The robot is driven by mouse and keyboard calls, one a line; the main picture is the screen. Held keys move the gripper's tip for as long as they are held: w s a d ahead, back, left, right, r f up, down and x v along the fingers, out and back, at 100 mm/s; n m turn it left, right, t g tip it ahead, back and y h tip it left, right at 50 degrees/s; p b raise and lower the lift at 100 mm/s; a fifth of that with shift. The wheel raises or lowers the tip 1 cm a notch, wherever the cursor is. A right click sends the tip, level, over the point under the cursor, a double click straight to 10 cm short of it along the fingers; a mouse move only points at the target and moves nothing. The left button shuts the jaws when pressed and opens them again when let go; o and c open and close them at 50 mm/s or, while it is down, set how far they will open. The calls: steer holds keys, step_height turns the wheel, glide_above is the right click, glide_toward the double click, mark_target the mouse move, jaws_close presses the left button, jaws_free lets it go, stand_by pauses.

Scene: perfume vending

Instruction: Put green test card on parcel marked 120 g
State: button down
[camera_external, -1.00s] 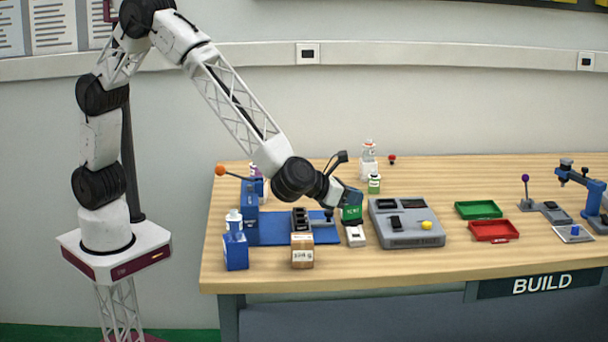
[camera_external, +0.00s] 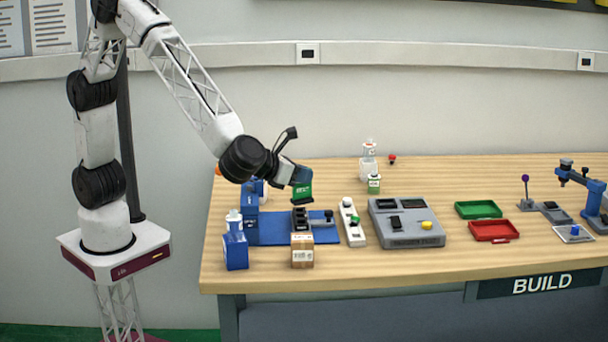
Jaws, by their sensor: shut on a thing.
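My gripper (camera_external: 300,177) is shut on the green test card (camera_external: 303,194). The card hangs below the fingers, above the back part of the blue mat (camera_external: 270,230). A brown parcel (camera_external: 302,257) with a white label stands at the front edge of the mat, below and in front of the card. The label's figure is too small to read surely. The card and the parcel are apart.
A dark slotted holder (camera_external: 300,217) stands just behind the parcel. Blue boxes (camera_external: 235,251) stand on the left. A white strip with a green button (camera_external: 352,222) and a grey console (camera_external: 405,223) are to the right. The wooden front edge is clear.

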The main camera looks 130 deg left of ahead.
mark_target(305, 198)
steer(key=shift+f, duration=3.15)
steer(key=shift+f, duration=1.85)
steer(key=shift+f, duration=0.1)
steer(key=c, duration=1.2)
jaws_free()
steer(key=shift+c, duration=0.2)
steer(key=v, duration=1.2)
